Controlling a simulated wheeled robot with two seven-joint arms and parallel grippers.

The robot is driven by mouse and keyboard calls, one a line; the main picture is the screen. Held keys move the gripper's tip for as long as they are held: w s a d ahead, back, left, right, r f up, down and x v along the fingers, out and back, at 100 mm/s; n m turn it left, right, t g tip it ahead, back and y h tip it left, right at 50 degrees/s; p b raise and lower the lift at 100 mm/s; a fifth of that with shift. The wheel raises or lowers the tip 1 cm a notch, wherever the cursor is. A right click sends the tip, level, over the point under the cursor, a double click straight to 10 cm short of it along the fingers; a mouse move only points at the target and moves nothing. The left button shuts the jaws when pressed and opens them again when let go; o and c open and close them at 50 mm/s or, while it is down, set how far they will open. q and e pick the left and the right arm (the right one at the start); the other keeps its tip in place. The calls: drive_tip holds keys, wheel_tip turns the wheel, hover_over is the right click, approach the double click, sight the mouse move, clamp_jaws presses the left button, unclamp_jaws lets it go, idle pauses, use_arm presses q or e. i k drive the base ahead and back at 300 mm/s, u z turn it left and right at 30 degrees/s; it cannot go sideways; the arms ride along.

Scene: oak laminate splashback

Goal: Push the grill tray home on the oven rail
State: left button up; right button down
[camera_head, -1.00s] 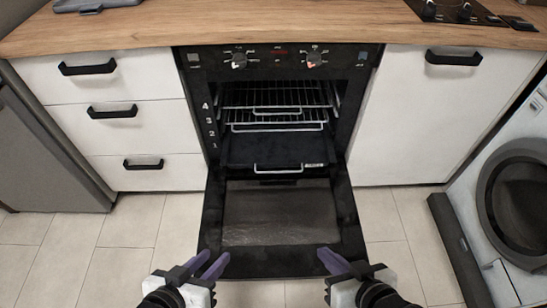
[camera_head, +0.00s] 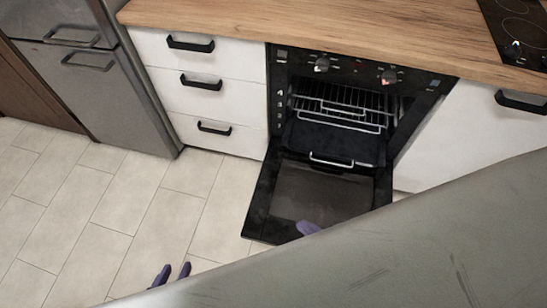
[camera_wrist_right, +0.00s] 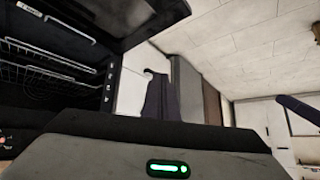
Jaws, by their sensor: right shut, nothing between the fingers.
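The dark grill tray (camera_head: 335,143) sits low in the open oven (camera_head: 365,75) in the head view, below the wire racks. Its silver handle (camera_head: 331,161) faces out over the inner end of the lowered door (camera_head: 320,196). The tray seems to stick out a little past the racks. My left gripper (camera_head: 171,274) is open and empty, over the floor left of the door. My right gripper (camera_head: 308,229) shows only a purple fingertip over the door's front edge, apart from the tray. It is shut and empty; a grey surface hides the rest.
A large grey surface close to the head camera covers the lower right. Wire racks (camera_head: 345,105) fill the upper oven. White drawers (camera_head: 205,90) and a steel fridge (camera_head: 95,75) stand to the left. The tiled floor (camera_head: 130,195) left of the door is clear.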

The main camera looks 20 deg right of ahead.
sight(311, 138)
drive_tip(key=u, duration=1.45)
drive_tip(key=i, duration=1.85)
drive_tip(key=z, duration=2.45)
drive_tip(key=i, duration=0.75)
drive_tip(key=z, duration=1.15)
